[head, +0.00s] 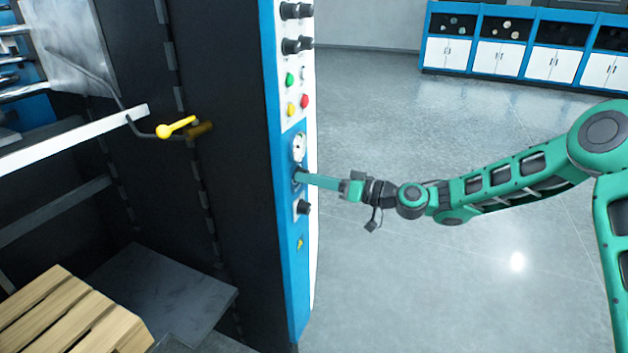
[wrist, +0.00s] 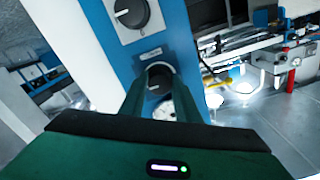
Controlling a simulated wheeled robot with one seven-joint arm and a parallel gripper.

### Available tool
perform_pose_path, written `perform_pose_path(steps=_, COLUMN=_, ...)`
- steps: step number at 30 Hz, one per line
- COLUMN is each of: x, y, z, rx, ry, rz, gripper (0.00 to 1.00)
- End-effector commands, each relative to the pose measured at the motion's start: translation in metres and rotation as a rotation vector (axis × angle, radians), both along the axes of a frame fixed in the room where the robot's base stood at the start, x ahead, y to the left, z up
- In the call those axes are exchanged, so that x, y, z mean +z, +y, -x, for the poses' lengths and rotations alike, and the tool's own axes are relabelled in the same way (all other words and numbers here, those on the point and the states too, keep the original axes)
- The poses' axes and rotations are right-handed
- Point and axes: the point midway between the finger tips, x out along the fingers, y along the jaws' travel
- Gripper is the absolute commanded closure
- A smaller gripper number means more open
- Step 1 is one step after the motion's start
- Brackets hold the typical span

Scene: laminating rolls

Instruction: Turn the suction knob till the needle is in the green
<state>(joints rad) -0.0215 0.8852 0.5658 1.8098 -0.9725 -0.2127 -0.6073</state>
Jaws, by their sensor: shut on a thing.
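The suction knob (head: 296,174) is a dark knob on the narrow blue and white control panel in the head view, mostly hidden by my fingers. My gripper (head: 301,178) reaches it from the right, with its long green fingers level and shut on it. In the wrist view, my gripper (wrist: 158,76) has one finger on each side of the dark round suction knob (wrist: 158,78). A round white gauge (head: 299,147) sits just above the knob in the head view. It is too small to read its needle or green zone.
Another black knob (head: 302,207) sits just below; several coloured buttons (head: 291,92) and black knobs are above the gauge. A yellow-handled lever (head: 176,127) sticks out from the dark machine side. A wooden pallet (head: 70,318) lies lower left. Open floor (head: 440,270) surrounds my arm.

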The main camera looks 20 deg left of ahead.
Motion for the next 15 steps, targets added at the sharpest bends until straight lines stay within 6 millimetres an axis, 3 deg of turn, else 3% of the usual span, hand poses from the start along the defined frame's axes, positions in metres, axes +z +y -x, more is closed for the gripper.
perform_pose_path(steps=15, x=0.0013, y=-0.0012, z=-0.0048, rx=-0.012, ry=0.483, rz=-0.041, gripper=0.93)
